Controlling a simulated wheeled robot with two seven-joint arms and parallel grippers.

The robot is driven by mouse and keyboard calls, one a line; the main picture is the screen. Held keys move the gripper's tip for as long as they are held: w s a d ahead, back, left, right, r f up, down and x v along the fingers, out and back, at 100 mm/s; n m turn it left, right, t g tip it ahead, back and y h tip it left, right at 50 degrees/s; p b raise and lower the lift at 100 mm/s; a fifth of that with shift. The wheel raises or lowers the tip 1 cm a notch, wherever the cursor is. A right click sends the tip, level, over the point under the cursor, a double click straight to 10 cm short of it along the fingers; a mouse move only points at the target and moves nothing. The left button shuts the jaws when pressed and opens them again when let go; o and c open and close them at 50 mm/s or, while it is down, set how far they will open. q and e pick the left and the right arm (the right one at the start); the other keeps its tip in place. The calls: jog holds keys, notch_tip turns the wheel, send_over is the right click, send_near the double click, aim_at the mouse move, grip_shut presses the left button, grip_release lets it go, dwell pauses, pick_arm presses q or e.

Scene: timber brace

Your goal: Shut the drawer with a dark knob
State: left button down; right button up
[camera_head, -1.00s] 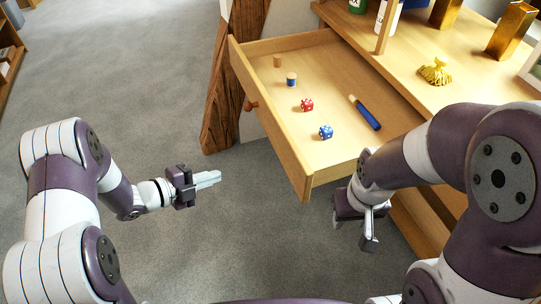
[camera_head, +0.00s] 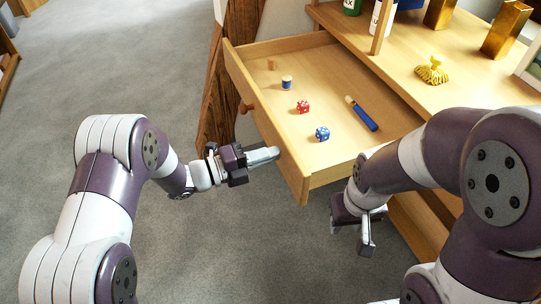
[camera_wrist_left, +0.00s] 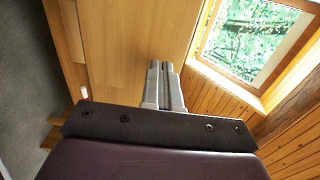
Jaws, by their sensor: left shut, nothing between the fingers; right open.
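The drawer (camera_head: 268,126) is pulled well out of the wooden cabinet, its front facing left. Its dark reddish-brown knob (camera_head: 246,108) sits on the outer face of that front. My left gripper (camera_head: 276,154) is shut and empty, its fingertips close to the drawer front, nearer than the knob; I cannot tell whether they touch it. The left wrist view shows the shut fingers (camera_wrist_left: 163,70) pointing at a light wood surface, and no knob that I can make out. My right gripper (camera_head: 372,228) is open and empty beside the drawer's near side.
A yellow object (camera_head: 432,72) and gold blocks (camera_head: 505,30) stand on the cabinet top. A timber post (camera_head: 218,115) rises behind the drawer front.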

pick_arm(q)
jog(key=shift+w+d, duration=0.1)
jog(key=shift+d, duration=0.25)
pick_arm(e)
jog(key=shift+f, duration=0.1)
